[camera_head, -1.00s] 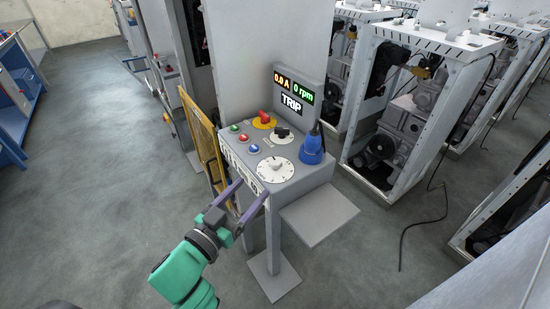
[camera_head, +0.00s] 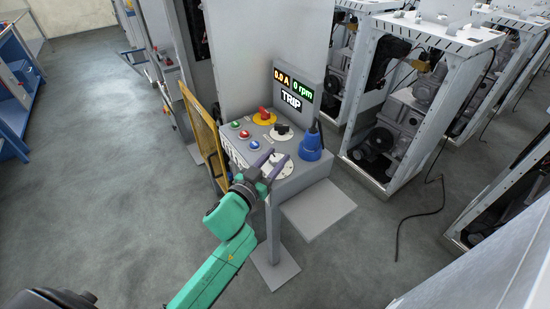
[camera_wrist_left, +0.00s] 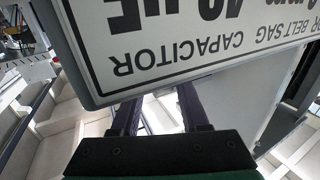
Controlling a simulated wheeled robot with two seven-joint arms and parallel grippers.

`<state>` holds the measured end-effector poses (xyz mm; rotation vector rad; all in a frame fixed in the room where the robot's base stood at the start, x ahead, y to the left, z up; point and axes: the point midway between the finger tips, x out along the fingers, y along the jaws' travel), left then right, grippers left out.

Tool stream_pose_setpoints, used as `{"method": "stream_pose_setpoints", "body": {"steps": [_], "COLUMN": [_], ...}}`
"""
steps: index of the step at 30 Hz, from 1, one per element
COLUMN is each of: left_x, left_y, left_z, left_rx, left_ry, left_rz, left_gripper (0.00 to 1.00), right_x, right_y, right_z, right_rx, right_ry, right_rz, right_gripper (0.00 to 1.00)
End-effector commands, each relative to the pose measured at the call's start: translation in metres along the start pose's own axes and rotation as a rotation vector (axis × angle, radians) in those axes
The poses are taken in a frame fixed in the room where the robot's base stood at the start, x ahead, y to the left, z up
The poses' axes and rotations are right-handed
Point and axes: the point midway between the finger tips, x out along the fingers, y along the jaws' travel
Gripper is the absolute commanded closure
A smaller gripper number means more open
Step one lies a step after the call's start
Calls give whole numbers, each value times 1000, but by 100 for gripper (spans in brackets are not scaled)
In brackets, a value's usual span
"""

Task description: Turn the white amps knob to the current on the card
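The white amps knob (camera_head: 275,168) sits on a white round dial near the front of the grey sloping panel, partly hidden by my gripper. My left gripper (camera_head: 280,154) is over this dial with its two purple fingers apart. I cannot tell whether they touch the knob. In the left wrist view the open fingers (camera_wrist_left: 157,112) show below a white card (camera_wrist_left: 180,50) with upside-down print. "CAPACITOR" and "BELT SAG" can be read on it; larger characters are cut off. The display (camera_head: 293,90) reads 0.0 A, 0 rpm and TRIP. My right gripper is not in view.
Beside the dial are a black knob (camera_head: 282,130), a red knob on a yellow disc (camera_head: 264,116), red, green and blue buttons (camera_head: 244,134), and a blue plug (camera_head: 311,145). A grey shelf (camera_head: 318,209) juts out at the right. A yellow guard (camera_head: 205,130) stands left.

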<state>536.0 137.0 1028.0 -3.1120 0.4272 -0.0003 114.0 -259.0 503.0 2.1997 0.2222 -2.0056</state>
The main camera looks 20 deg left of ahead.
Motion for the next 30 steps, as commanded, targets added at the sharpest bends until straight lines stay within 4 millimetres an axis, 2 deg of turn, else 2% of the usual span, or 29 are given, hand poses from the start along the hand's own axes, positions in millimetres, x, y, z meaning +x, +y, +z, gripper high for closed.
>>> {"method": "stream_pose_setpoints", "body": {"steps": [8,14,23,30], "left_x": [0,0,0,1], "left_y": [0,-1,-2,-4], "left_z": [0,-2,-2,2], "left_rx": [0,3,8,10], "left_ry": [0,-3,-4,-2], "left_rz": [13,74,286,509], "left_gripper": [100,100,100,100], "right_x": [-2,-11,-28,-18], "right_y": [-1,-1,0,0], "right_z": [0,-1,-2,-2], "right_rx": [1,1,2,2], "right_ry": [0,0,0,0], "right_rz": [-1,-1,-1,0], "right_gripper": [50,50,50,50]}}
